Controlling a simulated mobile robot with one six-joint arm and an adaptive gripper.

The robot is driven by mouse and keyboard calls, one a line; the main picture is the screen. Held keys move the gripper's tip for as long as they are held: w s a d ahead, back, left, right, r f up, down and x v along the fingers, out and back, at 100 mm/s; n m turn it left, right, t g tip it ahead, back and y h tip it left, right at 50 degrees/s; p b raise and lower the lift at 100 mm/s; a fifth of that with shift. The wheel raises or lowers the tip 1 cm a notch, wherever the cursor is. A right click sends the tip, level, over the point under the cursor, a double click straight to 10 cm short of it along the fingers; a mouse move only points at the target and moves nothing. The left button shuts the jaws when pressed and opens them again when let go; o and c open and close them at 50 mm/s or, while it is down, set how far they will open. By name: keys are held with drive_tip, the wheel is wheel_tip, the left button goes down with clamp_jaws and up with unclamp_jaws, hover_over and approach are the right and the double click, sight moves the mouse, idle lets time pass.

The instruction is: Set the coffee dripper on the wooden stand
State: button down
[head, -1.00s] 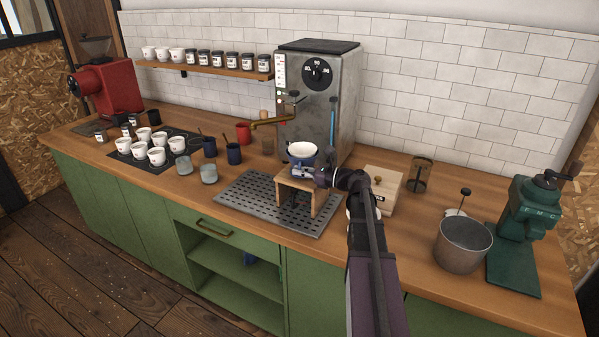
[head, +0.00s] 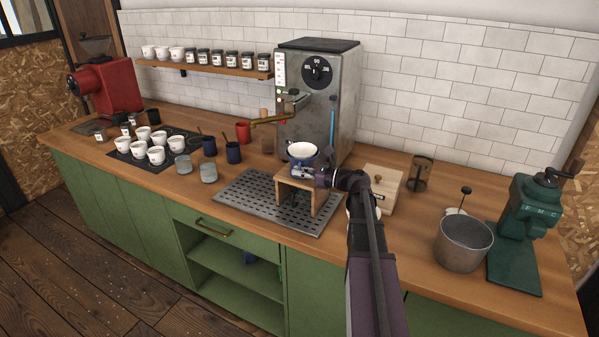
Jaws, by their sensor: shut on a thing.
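The coffee dripper (head: 302,150) shows as a white-lined bowl with a dark blue outside, upright over the wooden stand. My gripper (head: 304,172) is shut on the dripper, reaching in from the right at its lower part. The wooden stand (head: 286,190) is a small open-fronted bench on the perforated metal drip tray (head: 245,201). The dripper's base is hidden by my gripper, so I cannot tell whether it touches the stand's top.
The steel coffee machine (head: 300,105) stands just behind. Dark cups (head: 233,153) and glasses (head: 208,172) are left of the tray. A wooden box (head: 383,189), a metal pot (head: 463,245) and a green grinder (head: 522,230) stand right of my arm.

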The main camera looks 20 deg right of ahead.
drive_tip(key=shift+f, duration=0.15)
drive_tip(key=c, duration=1.2)
unclamp_jaws()
drive_tip(key=o, duration=0.5)
drive_tip(key=shift+v, duration=6)
